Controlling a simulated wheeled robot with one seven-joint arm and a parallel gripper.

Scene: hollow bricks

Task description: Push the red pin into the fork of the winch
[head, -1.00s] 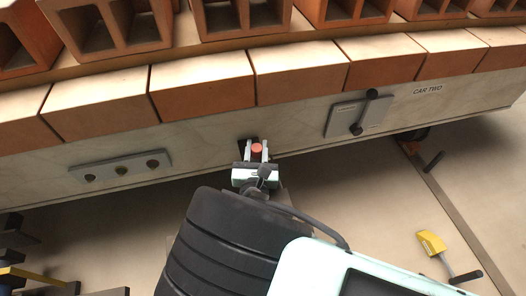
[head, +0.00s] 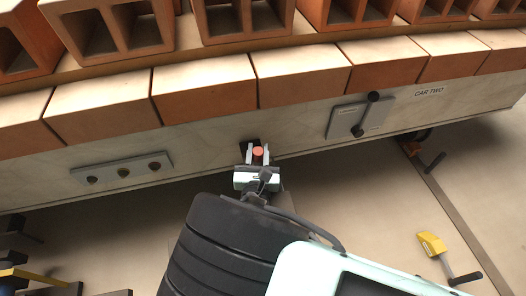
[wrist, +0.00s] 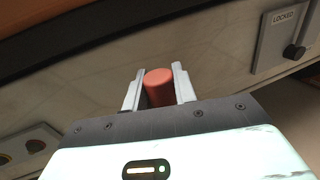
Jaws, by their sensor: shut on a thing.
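The red pin (head: 258,152) is between the two fingers of my gripper (head: 258,154), close to the pale side of the car. In the wrist view the red pin (wrist: 159,88) shows as a short round cylinder with a finger (wrist: 158,90) on each side, and my gripper is shut on it. A dark patch (head: 246,146) shows on the car's side just behind the fingers. The fork of the winch cannot be made out, and the pin's far end is hidden.
A grey plate with a black lever (head: 360,117) is right of my gripper; the wrist view shows its LOCKED label (wrist: 284,16). Hollow bricks (head: 110,25) line the car above. A yellow-handled object (head: 431,244) lies lower right.

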